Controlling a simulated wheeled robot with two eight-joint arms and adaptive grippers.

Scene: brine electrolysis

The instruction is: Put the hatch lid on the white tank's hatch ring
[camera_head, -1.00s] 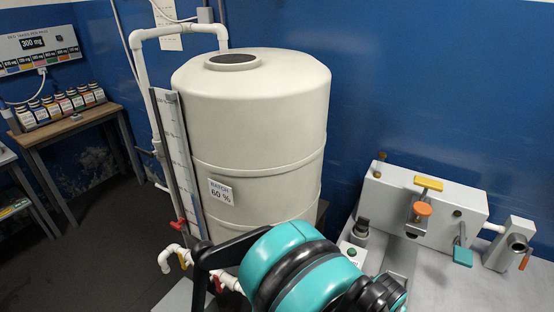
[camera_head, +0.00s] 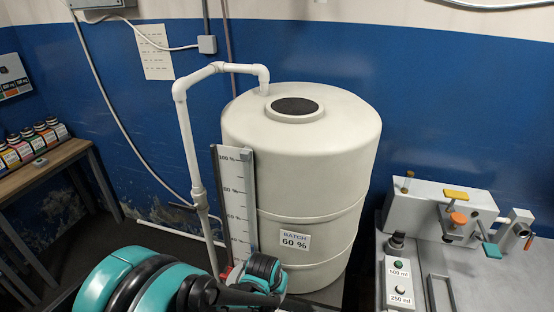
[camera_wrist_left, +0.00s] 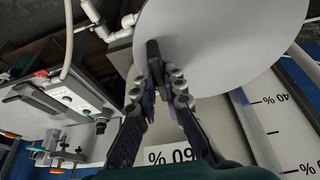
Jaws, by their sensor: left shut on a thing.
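The white tank (camera_head: 330,165) stands upright in the middle of the head view. Its raised hatch ring (camera_head: 295,116) on top is uncovered around a dark opening. In the left wrist view a pale grey round disc, the hatch lid (camera_wrist_left: 225,45), has a dark handle (camera_wrist_left: 153,50). My left gripper (camera_wrist_left: 165,80) is shut on this handle, and the lid is partly cut off by the picture's top edge. The tank's label shows behind the fingers in that view. In the head view my teal left arm is at the lower left, and the fingers and lid are hidden there. My right gripper is not in view.
A white pipe (camera_head: 196,150) rises left of the tank and bends over to its top. A level scale board (camera_head: 236,205) stands against the tank's left front. A grey bench (camera_head: 500,285) with equipment is at right. A wooden shelf with bottles (camera_head: 30,146) is at left.

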